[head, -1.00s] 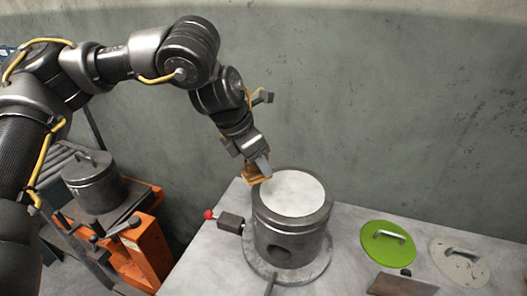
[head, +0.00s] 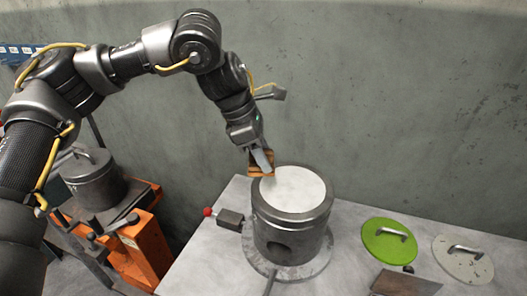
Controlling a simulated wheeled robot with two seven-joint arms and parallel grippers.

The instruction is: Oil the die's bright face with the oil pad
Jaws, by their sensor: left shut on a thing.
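The die (head: 290,232) is a dark metal cylinder with a bright, pale round face (head: 294,189) on top. It stands on a round base plate on the grey table. My left gripper (head: 262,165) is above the far left rim of the die, pointing down. It is shut on the oil pad (head: 258,172), a small orange-brown block with a dark band. The pad is at the left edge of the bright face; I cannot tell whether it touches. My right gripper is out of view.
A green lid with a handle (head: 389,241) and a grey lid with a handle (head: 463,259) lie to the right. A brown plate (head: 405,284) lies at the front. A red-knobbed lever (head: 208,212) is left of the die. A lidded pot (head: 93,180) stands on an orange cart (head: 150,240).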

